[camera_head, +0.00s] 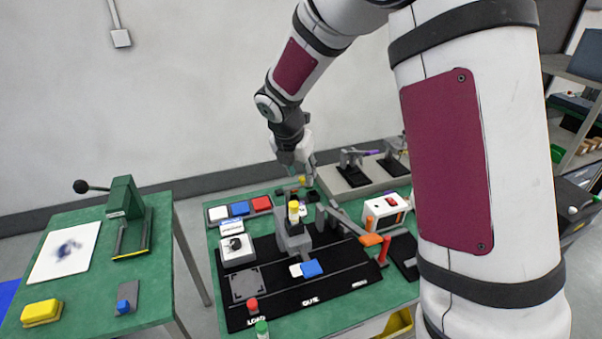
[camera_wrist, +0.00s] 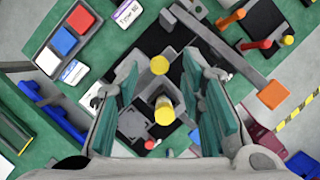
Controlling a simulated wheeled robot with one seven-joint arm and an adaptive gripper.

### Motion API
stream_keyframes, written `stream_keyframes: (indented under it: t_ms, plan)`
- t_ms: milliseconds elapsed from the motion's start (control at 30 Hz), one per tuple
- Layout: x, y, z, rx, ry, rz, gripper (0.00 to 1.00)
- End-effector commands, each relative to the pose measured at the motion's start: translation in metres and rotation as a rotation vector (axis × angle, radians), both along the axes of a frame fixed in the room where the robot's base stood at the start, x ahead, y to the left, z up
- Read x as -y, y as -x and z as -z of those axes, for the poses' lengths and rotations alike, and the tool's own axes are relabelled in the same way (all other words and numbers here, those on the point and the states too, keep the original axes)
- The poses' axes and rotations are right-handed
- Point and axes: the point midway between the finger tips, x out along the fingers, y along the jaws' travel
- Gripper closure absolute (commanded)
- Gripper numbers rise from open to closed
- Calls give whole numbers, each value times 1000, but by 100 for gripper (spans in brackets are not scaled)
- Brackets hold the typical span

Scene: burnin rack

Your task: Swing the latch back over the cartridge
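The latch looks like a grey bar with an orange end (camera_head: 350,224), swung out to the right of a grey holder (camera_head: 291,238) on the black board. In the wrist view the latch (camera_wrist: 225,52) runs diagonally at upper right. A yellow-topped upright cylinder (camera_head: 293,212), apparently the cartridge, stands in the holder. In the wrist view two yellow round tops show, one of them this cylinder's (camera_wrist: 164,110). My gripper (camera_head: 302,178) is above and behind the holder. In the wrist view my gripper (camera_wrist: 160,80) is open, with nothing clasped between its fingers.
Red, blue and white blocks (camera_head: 240,208) lie at the back left of the green table. A white box with a dial (camera_head: 238,250) stands left of the holder. A red post (camera_head: 384,250) stands by the latch's end. A grey fixture (camera_head: 355,180) is behind.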

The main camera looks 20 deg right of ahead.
Motion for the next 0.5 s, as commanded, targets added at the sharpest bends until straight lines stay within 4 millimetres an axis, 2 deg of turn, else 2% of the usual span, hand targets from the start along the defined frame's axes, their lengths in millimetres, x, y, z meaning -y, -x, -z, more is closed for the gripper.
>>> stream_keyframes:
  t_ms: [167, 433, 467, 500]
  plan:
    - [2, -3, 10, 0, 0, -1, 64]
    - [3, -3, 10, 1, 0, 0, 64]
    - [3, -3, 10, 1, 0, 0, 69]
    - [3, -3, 10, 1, 0, 0, 78]
